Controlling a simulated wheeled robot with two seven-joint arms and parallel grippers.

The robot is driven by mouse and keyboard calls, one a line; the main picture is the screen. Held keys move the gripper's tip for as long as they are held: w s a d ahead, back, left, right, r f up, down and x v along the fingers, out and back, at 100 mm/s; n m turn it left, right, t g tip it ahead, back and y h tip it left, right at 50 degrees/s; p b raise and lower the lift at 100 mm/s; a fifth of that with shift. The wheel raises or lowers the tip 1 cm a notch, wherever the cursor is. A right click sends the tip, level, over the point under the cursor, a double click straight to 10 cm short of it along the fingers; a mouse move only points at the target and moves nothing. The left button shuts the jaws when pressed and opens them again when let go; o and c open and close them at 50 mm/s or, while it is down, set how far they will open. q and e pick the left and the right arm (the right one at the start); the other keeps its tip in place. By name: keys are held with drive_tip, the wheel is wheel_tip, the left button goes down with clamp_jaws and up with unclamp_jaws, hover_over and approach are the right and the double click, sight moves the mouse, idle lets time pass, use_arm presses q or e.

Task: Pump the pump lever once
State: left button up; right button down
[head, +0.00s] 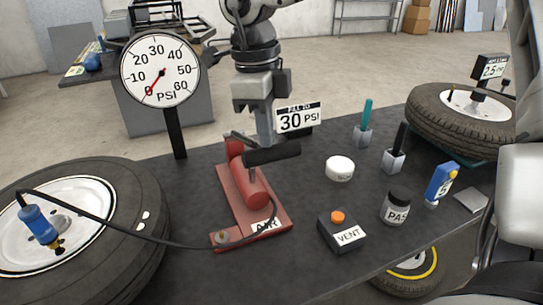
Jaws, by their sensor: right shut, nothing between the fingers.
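The red pump (256,190) stands on the dark table, on a red base plate labelled AIR. Its lever ends in a black handle (272,154) above the red cylinder. My right gripper (265,134) points down just behind the handle, shut and empty. Its fingertips are partly hidden by the handle, so I cannot tell if they touch it. A round gauge (160,68) on a post has its red needle at 0 PSI. A sign (299,118) reads 30 PSI. My left gripper is out of view.
A black hose (130,234) runs from the pump to a blue fitting (38,222) on the left tire (120,215). A VENT box (341,232), a jar (396,205), a white tub (340,168) and a blue tool (441,183) stand to the right. Another tire (435,112) lies at the back right.

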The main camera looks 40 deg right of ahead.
sight(266, 158)
drive_tip(key=shift+f, duration=0.65)
wheel_tip(266, 158, down, 5)
drive_tip(key=b, duration=0.5)
drive_tip(key=shift+r, duration=0.2)
